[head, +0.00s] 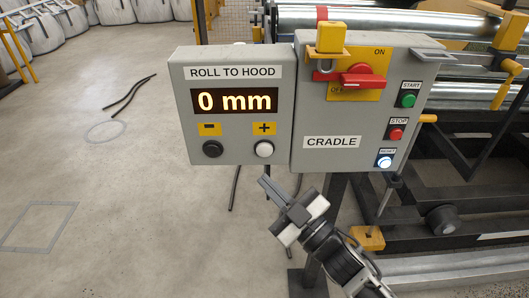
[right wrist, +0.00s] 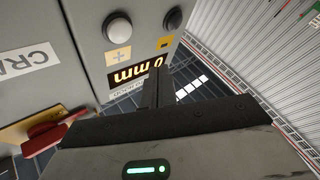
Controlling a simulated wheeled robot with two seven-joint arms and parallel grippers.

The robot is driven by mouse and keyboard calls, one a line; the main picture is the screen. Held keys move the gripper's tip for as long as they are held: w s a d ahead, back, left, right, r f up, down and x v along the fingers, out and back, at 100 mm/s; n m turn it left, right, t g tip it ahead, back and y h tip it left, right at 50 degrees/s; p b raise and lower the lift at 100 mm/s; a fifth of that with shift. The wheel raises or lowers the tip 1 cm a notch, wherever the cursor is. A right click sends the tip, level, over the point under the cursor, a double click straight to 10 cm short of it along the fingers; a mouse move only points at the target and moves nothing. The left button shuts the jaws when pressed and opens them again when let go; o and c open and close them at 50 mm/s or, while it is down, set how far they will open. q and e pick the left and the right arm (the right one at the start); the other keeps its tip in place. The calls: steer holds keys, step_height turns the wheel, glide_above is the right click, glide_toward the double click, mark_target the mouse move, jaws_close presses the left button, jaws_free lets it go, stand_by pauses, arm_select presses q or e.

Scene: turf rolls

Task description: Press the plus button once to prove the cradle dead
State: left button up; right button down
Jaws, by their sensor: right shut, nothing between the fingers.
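The plus button (head: 264,149) is a round white push button under a yellow plus label on the grey roll-to-hood box (head: 182,100). Its display (head: 234,100) reads 0 mm. The plus button also shows in the right wrist view (right wrist: 117,25). My right gripper (head: 263,181) is shut and empty, its fingertips just below the plus button in the head view and apart from it. The fingers also show in the right wrist view (right wrist: 158,84). The cradle box (head: 310,110) carries a red switch handle (head: 362,79), lying level, and a yellow padlock (head: 331,38). My left gripper is not in view.
A black minus button (head: 212,149) sits left of the plus button. Green start (head: 407,101), red stop (head: 396,133) and lit reset (head: 385,161) buttons are on the cradle box. Roller machinery (head: 470,100) stands behind at right. The floor at left is mostly clear.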

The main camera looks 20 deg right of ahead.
mark_target(258, 149)
arm_select(q)
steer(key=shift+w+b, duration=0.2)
steer(key=shift+b, duration=0.3)
arm_select(e)
steer(key=w, duration=0.2)
steer(key=w+d, duration=0.1)
steer(key=w, duration=0.2)
steer(key=shift+w+d, duration=0.3)
steer(key=shift+w, duration=0.05)
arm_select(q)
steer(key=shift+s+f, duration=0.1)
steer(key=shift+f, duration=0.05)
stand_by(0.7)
arm_select(e)
steer(key=shift+w, duration=0.1)
stand_by(0.4)
steer(key=shift+w+d, duration=0.1)
steer(key=shift+w, duration=0.2)
steer(key=shift+w+d, duration=0.15)
steer(key=shift+w, duration=0.25)
stand_by(0.8)
steer(key=shift+s, duration=0.1)
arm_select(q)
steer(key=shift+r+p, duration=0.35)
arm_select(e)
steer(key=shift+s+a, duration=0.2)
steer(key=shift+s, duration=0.5)
